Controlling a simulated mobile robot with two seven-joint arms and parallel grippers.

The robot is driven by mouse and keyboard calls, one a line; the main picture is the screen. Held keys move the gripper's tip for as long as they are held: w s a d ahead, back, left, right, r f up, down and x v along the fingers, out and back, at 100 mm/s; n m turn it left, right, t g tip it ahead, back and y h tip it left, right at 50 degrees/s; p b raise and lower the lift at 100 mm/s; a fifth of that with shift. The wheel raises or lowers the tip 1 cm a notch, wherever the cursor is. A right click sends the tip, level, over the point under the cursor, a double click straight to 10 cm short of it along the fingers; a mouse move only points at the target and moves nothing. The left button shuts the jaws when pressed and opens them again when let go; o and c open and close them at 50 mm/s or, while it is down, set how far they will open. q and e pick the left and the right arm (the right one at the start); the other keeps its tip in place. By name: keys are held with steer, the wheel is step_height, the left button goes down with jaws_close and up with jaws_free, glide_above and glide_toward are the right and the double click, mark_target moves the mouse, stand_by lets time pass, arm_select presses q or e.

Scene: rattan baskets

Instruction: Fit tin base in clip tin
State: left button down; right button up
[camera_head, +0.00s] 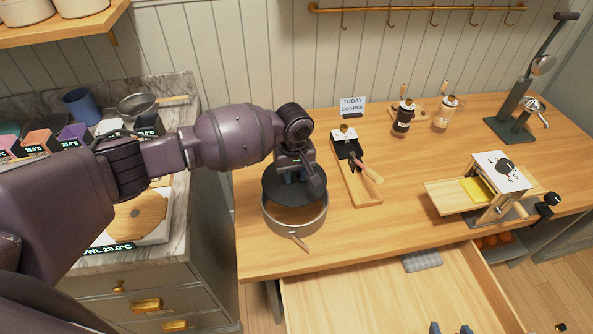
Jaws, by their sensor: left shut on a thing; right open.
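The clip tin (298,226) is a grey metal ring with a clip handle pointing toward the front. It stands on the wooden counter near its front left. The tin base (275,193), a dark round disc, is over the back part of the ring and covers some of its opening. My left gripper (292,178) is shut on the tin base from above. I cannot tell whether the base touches the ring.
A wooden board with a small black-and-white box (347,145) lies right of the tin. A slicer-like device (500,172) stands further right, with two jars behind. An open drawer (385,300) extends below the counter front.

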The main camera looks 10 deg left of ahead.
arm_select(q)
steer(key=shift+s+d+r, duration=0.15)
steer(key=shift+s, duration=0.2)
steer(key=shift+w, duration=0.1)
arm_select(e)
steer(key=shift+s, duration=0.35)
steer(key=shift+w+r, duration=0.1)
arm_select(q)
steer(key=shift+f, duration=0.25)
steer(key=b, duration=0.2)
glide_above(295, 210)
steer(key=shift+f, duration=2.7)
arm_select(e)
steer(key=shift+w+f, duration=0.4)
steer(key=shift+w, duration=0.05)
arm_select(q)
steer(key=shift+p, duration=1.05)
arm_select(e)
steer(key=shift+s+r, duration=0.1)
steer(key=shift+r, duration=0.8)
arm_select(q)
steer(key=shift+f+b, duration=1.85)
steer(key=shift+f, duration=1.85)
arm_select(e)
steer(key=shift+f, duration=1.7)
